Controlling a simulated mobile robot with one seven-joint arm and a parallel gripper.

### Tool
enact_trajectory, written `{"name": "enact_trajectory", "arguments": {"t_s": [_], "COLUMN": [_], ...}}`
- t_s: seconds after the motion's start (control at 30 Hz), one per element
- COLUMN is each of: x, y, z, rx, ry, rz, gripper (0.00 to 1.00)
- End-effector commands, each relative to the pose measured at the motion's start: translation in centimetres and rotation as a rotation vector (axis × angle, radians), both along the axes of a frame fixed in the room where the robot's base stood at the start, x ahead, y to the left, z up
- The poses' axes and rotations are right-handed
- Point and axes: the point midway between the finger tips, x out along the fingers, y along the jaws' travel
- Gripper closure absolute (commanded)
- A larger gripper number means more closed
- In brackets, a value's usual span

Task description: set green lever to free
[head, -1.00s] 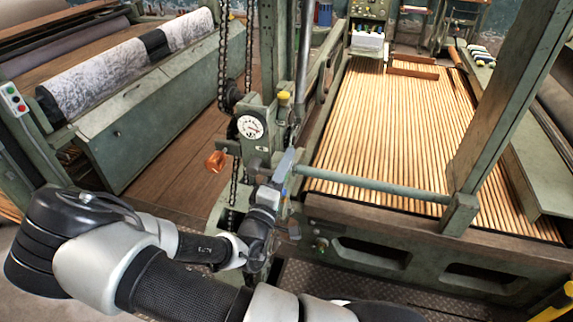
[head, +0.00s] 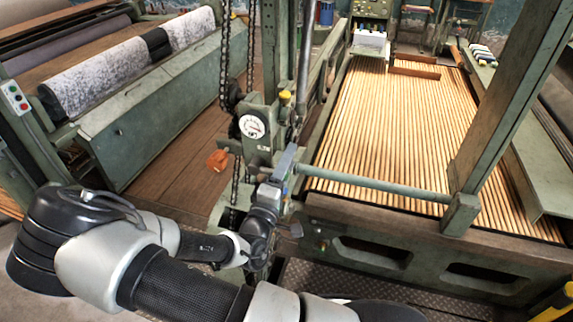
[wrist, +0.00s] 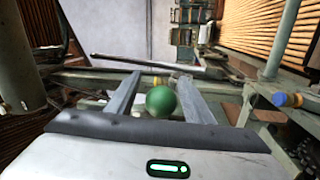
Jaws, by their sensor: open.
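The green lever's round knob (wrist: 161,101) shows in the wrist view, between the two fingers of my gripper (wrist: 160,84). The fingers are apart, one on each side of the knob, and I cannot see either one pressing on it. The lever's shaft is hidden. In the head view my gripper (head: 287,160) is beside the green machine post, just below and right of the round white dial (head: 252,126). I cannot make out the green knob in that view. The lever's setting marks are not readable.
An orange knob (head: 217,160) sticks out left of the dial, near hanging chains (head: 249,60). A horizontal green bar (head: 375,187) runs right of my gripper, before the slatted bed (head: 400,130). A blue knob (wrist: 281,99) shows at right in the wrist view.

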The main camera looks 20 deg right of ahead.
Motion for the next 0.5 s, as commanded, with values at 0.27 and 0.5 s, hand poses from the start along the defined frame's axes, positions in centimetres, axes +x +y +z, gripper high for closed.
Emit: {"name": "enact_trajectory", "arguments": {"t_s": [0.27,0.5], "x": [-2.2,-6.7], "y": [1.9,5.6], "z": [-0.7,-1.8], "rx": [0.002,0.002], "ry": [0.0,0.001], "rz": [0.005,0.006], "gripper": [0.53,0.53]}}
